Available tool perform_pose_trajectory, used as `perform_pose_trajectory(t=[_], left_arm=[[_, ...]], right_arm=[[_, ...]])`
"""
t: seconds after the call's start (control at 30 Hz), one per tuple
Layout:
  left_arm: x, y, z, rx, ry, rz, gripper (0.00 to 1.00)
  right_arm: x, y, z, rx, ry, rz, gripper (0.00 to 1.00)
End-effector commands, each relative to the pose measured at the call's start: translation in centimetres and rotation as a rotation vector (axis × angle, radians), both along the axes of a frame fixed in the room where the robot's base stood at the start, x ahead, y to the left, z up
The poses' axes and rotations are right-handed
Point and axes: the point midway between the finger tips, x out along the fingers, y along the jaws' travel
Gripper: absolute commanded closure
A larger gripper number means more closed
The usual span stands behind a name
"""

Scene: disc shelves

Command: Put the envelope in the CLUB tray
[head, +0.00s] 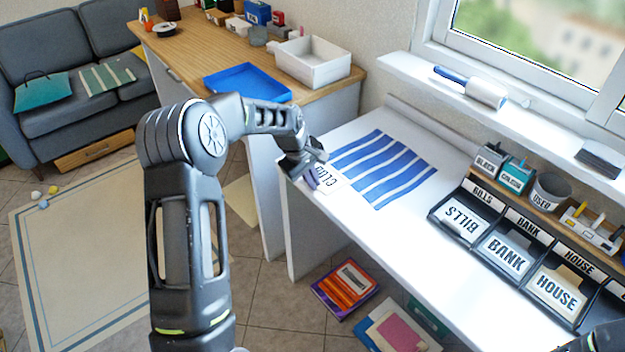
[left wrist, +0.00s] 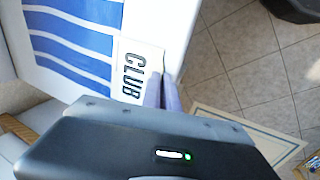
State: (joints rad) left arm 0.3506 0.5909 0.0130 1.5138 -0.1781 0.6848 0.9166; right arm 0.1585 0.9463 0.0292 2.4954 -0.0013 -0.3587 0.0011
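The white envelope marked CLUB (head: 329,179) lies at the left end of the white desk, beside the blue-striped area. It also shows in the left wrist view (left wrist: 136,68), at the desk edge. My left gripper (head: 313,178) is at the envelope's outer edge. Its purple fingers (left wrist: 164,92) are close together there; whether they pinch the paper is unclear. Black trays labelled BILLS (head: 467,217), BANK (head: 506,253) and HOUSE (head: 559,290) stand along the desk's right side. Another tray is cut off at the right; I read no CLUB tray label.
A rail with stamp boxes and a USED cup (head: 550,188) runs behind the trays. A lint roller (head: 470,88) lies on the windowsill. A wooden counter holds a blue tray (head: 247,82) and a white bin (head: 313,62). The desk between stripes and trays is clear.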

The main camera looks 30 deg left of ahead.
Motion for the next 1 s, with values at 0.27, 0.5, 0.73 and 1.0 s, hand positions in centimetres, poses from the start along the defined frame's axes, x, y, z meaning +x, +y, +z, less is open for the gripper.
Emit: perform_pose_trajectory(t=[0.27,0.5,0.73,1.0], left_arm=[[0.0,0.0,-0.1,-0.001,0.001,0.000,0.77],[0.0,0.0,-0.1,-0.001,0.000,0.000,0.74],[-0.2,0.1,1.0,0.001,-0.001,0.000,0.74],[-1.6,0.7,5.7,0.002,-0.004,0.000,0.74]], right_arm=[[0.0,0.0,-0.1,0.000,0.000,0.000,0.25],[0.0,0.0,-0.1,0.000,0.000,0.000,0.25],[0.0,0.0,0.1,0.000,0.000,0.000,0.25],[0.0,0.0,-0.1,0.000,0.000,0.000,0.25]])
